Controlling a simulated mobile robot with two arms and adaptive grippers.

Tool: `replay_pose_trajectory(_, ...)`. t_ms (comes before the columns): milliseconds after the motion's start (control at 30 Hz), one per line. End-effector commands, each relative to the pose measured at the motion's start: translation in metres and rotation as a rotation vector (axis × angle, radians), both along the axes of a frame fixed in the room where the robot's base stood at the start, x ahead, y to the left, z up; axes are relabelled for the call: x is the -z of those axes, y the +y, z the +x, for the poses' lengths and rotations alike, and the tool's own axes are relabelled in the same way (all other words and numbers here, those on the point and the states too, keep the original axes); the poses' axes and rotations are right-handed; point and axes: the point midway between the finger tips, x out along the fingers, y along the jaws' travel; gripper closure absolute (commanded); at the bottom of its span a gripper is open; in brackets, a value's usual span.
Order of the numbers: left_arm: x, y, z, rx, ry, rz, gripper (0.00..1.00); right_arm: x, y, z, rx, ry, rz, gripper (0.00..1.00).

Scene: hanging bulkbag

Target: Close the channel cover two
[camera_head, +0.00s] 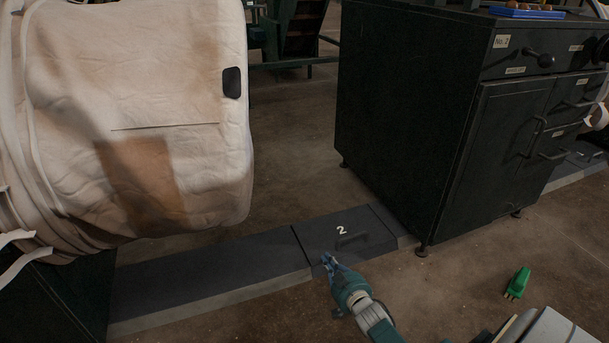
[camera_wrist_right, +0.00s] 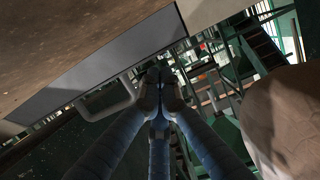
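The channel cover two (camera_head: 325,229) is a dark panel marked with a white "2", set in the low floor channel. It looks flat in the head view. Its handle (camera_head: 352,240) is a dark bar on top, and also shows in the right wrist view (camera_wrist_right: 103,99). My right gripper (camera_head: 328,260) is at the front edge of the cover, left of and nearer than the handle. In the right wrist view its fingertips (camera_wrist_right: 155,92) meet, beside one end of the handle; whether they touch the handle is unclear. My left gripper does not show.
A dark cabinet (camera_head: 420,110) stands just right of the cover. A large stained bulk bag (camera_head: 130,100) hangs at the left over the channel (camera_head: 205,285). A green plug-like object (camera_head: 518,283) lies on the floor at right. The floor in front of the channel is mostly clear.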

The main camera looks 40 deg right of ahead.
Motion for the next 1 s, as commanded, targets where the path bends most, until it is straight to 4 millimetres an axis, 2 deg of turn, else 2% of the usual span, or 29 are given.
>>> replay_pose_trajectory(167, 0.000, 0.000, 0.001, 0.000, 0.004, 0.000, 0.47, -0.008, -0.001, 0.000, 0.000, -0.001, -0.002, 1.00)
replay_pose_trajectory(633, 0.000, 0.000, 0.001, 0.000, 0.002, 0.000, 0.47, -0.087, 0.000, 0.000, -0.001, -0.003, -0.002, 1.00)
replay_pose_trajectory(800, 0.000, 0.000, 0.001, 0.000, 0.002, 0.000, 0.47, -0.098, 0.000, 0.000, 0.000, 0.001, 0.000, 1.00)
replay_pose_trajectory(1000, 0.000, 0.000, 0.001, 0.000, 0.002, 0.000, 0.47, -0.100, 0.000, 0.000, 0.000, 0.001, 0.000, 1.00)
